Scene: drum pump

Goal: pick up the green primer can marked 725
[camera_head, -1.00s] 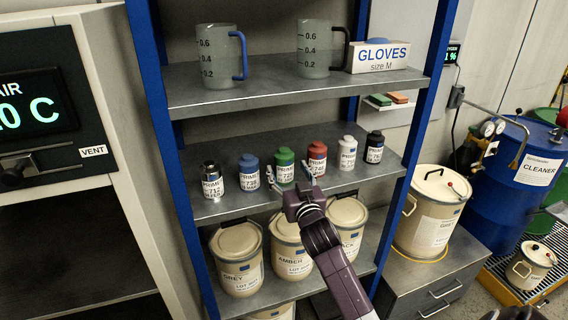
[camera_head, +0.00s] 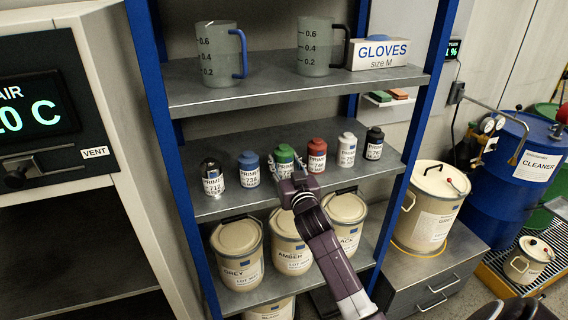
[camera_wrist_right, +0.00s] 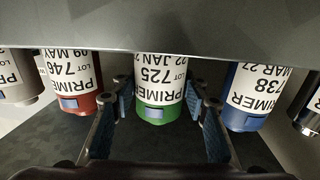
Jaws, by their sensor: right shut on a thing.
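The green primer can (camera_head: 284,156) marked 725 is in the middle shelf's row of cans, between a blue can and a red can. In the right wrist view the green can (camera_wrist_right: 155,95) appears upside down, with its label 725 readable, between my two finger pads. My right gripper (camera_head: 287,172) reaches in from the front and is shut on the green can; it also shows in the right wrist view (camera_wrist_right: 162,92). The can looks upright at shelf level; I cannot tell whether its base touches the shelf. My left gripper is not in view.
The blue can (camera_head: 249,168) 738 and red can (camera_head: 317,154) 746 stand close on either side. A dark can (camera_head: 211,178), white can (camera_head: 346,150) and black can (camera_head: 374,144) are farther out. Pails (camera_head: 237,258) fill the shelf below; measuring jugs (camera_head: 216,55) stand above.

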